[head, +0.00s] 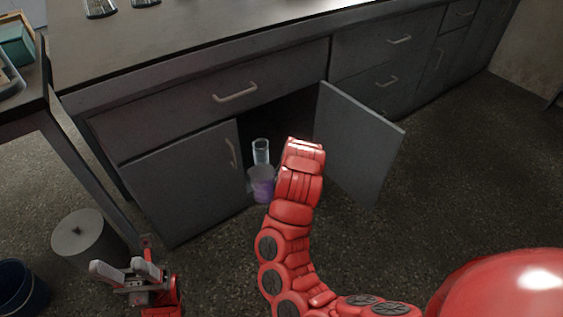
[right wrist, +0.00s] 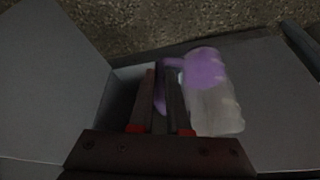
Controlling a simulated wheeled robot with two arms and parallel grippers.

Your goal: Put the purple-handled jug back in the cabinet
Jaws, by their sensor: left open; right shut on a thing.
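The purple-handled jug (head: 262,185) is translucent with purple parts and shows at the opening of the dark grey cabinet (head: 165,190), beside my right arm's end. In the right wrist view the pale jug body (right wrist: 213,108) lies right of the fingers. My right gripper (right wrist: 164,78) is shut on the purple handle; in the head view my own arm hides its fingers. The cabinet's right door (head: 360,145) stands open and the left one looks shut. I cannot tell whether the jug touches the cabinet floor. My left gripper (head: 122,268) is open and empty at lower left.
A clear glass cylinder (head: 261,150) stands inside the cabinet, just behind the jug. A grey bin (head: 85,240) and a dark blue bucket (head: 20,287) are on the floor at left. The floor right of the open door is clear.

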